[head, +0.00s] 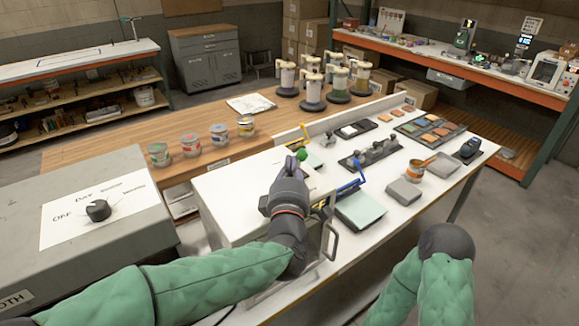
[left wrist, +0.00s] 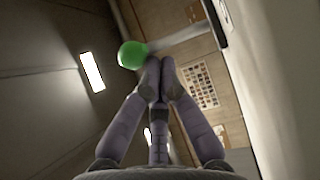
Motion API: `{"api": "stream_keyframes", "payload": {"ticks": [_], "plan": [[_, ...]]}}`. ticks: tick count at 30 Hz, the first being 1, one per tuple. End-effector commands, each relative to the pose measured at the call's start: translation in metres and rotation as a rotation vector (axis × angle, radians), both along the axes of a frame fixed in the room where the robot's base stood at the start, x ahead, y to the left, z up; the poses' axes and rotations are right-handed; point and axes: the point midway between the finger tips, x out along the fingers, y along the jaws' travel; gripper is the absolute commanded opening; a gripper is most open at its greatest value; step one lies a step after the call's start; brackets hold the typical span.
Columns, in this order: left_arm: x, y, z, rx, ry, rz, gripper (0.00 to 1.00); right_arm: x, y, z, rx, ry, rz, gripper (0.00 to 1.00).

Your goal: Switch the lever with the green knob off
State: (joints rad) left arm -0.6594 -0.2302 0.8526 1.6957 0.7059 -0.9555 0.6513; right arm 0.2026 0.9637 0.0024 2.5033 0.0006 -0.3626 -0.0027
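The green knob (head: 301,154) shows just past the fingertips of my left gripper (head: 291,163), above the white machine top. In the left wrist view the round green knob (left wrist: 132,55) is beside the left fingertip, and a pale bar runs from it toward the upper right. My left gripper (left wrist: 160,70) has its fingertips together with nothing between them. The knob is outside the fingers; I cannot tell if they touch it. The gripper hides most of the lever in the head view. My right gripper is out of view; only my right arm shows.
A blue-handled clamp (head: 350,186) and a yellow-handled part (head: 303,138) stand close to the left gripper. A grey box with a dial (head: 98,210) is at left. Several paint cans (head: 191,145) line the wooden bench. Pads and tools cover the white table.

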Motion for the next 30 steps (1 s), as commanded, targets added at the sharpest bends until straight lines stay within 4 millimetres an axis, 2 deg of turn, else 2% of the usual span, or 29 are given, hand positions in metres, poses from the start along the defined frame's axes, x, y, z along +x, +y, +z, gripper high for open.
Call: {"api": "stream_keyframes", "payload": {"ticks": [7,11,24,30], "plan": [[-0.001,0.0,0.0,0.0,0.0,0.0,0.0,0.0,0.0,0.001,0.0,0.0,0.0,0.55],[-0.012,0.0,0.0,0.0,-0.001,-0.002,0.0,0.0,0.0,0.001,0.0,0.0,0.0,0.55],[-0.093,0.006,-0.008,-0.002,-0.002,-0.002,0.0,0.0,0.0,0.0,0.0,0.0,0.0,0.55],[-0.114,0.008,-0.01,0.0,-0.001,-0.002,0.0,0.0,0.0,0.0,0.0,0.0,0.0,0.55]]}}
